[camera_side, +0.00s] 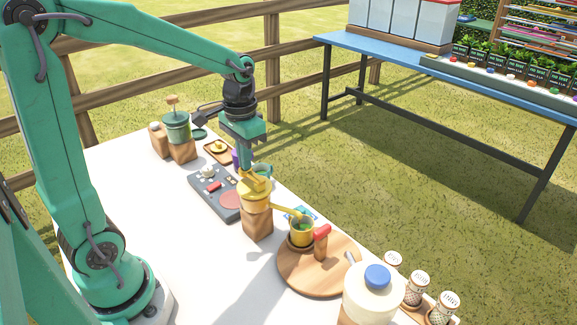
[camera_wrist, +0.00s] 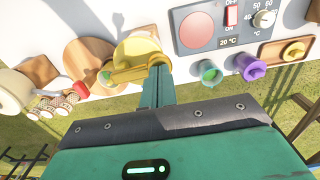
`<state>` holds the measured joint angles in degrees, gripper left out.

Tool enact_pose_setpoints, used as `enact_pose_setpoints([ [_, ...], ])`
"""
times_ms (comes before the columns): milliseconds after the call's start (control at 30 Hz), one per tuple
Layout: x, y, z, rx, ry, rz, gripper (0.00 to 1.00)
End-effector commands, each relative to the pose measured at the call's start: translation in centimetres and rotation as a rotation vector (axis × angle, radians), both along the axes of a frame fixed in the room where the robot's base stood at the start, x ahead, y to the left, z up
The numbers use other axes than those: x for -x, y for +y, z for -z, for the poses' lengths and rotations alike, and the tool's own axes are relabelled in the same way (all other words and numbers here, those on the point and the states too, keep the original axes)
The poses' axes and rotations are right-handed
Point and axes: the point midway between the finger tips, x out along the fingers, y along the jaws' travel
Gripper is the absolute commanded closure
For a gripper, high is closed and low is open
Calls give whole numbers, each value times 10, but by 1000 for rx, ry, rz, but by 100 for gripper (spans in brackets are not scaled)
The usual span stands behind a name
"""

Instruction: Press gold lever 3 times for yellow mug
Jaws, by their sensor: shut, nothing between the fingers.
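The gold dispenser (camera_side: 256,196) stands on a wooden block, and its spout reaches right towards the yellow mug. The gold lever (camera_side: 251,177) is on its top; in the wrist view the lever (camera_wrist: 130,74) lies beside my fingertips. The yellow mug (camera_side: 301,234) stands under the spout end on a round wooden board, with something green inside. My gripper (camera_side: 246,163) is shut and empty, pointing down at the lever; its fingers also show in the wrist view (camera_wrist: 160,70). It appears to touch the lever, but contact is not certain.
A grey control panel (camera_side: 205,186) with a red disc lies left of the dispenser. A green pot (camera_side: 176,127) stands at the back left. Green and purple mugs stand behind the dispenser. A large white jug (camera_side: 370,296) and shakers (camera_side: 416,287) stand front right.

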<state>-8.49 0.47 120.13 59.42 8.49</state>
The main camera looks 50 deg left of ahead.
Motion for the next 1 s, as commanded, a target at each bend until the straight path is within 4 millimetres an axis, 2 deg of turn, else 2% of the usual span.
enact_pose_setpoints([
  [467, 0, 0, -19, 0, -2, 0, 100],
  [1000, 0, 0, -20, 0, -1, 0, 100],
])
